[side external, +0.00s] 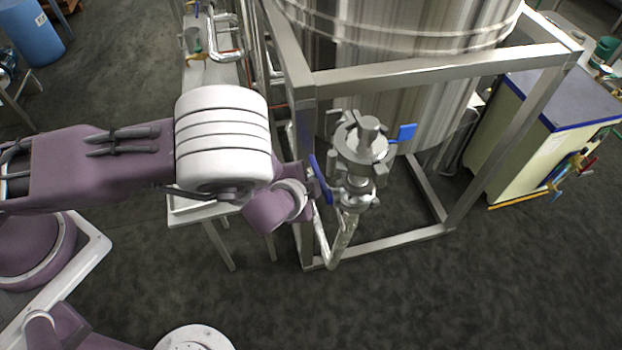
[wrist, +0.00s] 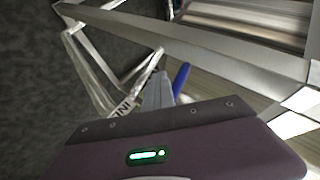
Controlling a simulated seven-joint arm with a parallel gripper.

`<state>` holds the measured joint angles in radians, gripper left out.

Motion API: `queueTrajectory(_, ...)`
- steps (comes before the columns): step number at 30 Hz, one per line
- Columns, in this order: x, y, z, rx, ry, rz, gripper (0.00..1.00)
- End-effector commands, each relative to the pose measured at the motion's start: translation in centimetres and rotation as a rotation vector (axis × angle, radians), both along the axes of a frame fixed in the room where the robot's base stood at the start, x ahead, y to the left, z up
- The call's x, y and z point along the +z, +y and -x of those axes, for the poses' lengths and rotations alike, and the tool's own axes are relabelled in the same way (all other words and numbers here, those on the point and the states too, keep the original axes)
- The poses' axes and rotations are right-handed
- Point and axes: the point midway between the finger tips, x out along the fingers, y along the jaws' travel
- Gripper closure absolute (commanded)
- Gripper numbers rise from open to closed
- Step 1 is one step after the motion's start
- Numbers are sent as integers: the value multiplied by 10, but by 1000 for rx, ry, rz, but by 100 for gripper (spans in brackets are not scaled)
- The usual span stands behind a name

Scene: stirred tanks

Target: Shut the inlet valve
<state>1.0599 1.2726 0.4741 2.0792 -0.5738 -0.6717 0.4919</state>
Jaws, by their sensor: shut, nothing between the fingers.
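The valve assembly (side external: 362,150) is grey metal and stands in front of the steel tank. One blue lever (side external: 319,180) is on its near left side, slanting down to the right. Another blue lever (side external: 405,132) sticks out on its right side. My gripper (side external: 314,186) is shut and empty, its tips close beside the left blue lever; I cannot tell whether they touch. In the wrist view, the grey fingers of my gripper (wrist: 159,88) show beside a blue lever (wrist: 181,78). The lever's lower part is hidden there.
A metal frame (side external: 440,70) surrounds the tank (side external: 400,30), with an upright just behind my gripper. A small table (side external: 205,215) stands to the left. A cream cabinet (side external: 530,130) stands at right. The floor in front is clear.

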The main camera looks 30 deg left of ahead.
Motion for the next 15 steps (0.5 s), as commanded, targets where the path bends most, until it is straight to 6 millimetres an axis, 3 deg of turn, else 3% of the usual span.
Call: queueTrajectory(15,4,-1,-2,-4,-33,-24,100)
